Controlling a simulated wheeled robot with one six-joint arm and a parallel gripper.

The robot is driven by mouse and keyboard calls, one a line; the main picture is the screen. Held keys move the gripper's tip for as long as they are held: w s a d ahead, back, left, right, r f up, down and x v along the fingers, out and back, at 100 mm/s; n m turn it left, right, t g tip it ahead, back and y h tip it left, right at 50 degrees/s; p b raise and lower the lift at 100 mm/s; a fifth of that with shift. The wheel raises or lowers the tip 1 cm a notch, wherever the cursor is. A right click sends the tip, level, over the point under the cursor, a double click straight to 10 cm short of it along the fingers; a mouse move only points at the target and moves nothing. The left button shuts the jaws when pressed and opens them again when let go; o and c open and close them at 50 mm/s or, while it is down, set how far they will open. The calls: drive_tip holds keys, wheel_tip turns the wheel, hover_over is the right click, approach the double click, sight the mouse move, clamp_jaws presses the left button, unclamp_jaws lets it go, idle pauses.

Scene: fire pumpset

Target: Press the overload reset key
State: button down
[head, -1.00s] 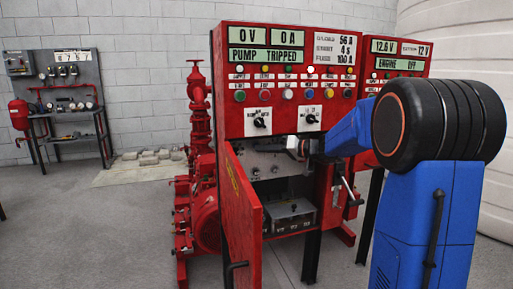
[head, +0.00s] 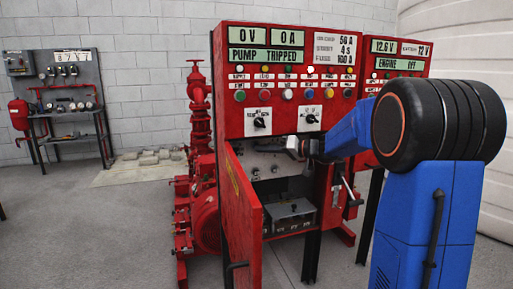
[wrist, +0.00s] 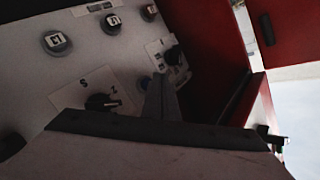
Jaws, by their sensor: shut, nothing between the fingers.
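The overload reset key cannot be picked out for certain by its label. In the head view my gripper (head: 291,147) is inside the opened lower compartment of the red pump controller (head: 230,95), whose display reads PUMP TRIPPED.
A black rotary switch (wrist: 103,102) and a black knob (wrist: 173,54) flank the fingertip. Several round labelled buttons (wrist: 57,42) are at upper left. The red door (head: 243,205) stands open on the left.

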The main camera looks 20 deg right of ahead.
drive_tip(key=shift+w, duration=0.15)
idle(0.6)
drive_tip(key=shift+w, duration=0.25)
drive_tip(key=shift+w+r, duration=0.25)
drive_tip(key=shift+w, duration=0.25)
idle(1.1)
drive_tip(key=shift+s, duration=0.2)
drive_tip(key=shift+s+r, duration=0.15)
drive_tip(key=shift+s, duration=0.5)
drive_tip(key=shift+s, duration=0.15)
drive_tip(key=s, duration=0.4)
drive_tip(key=shift+s+f, duration=0.25)
drive_tip(key=shift+s, duration=0.15)
idle(0.4)
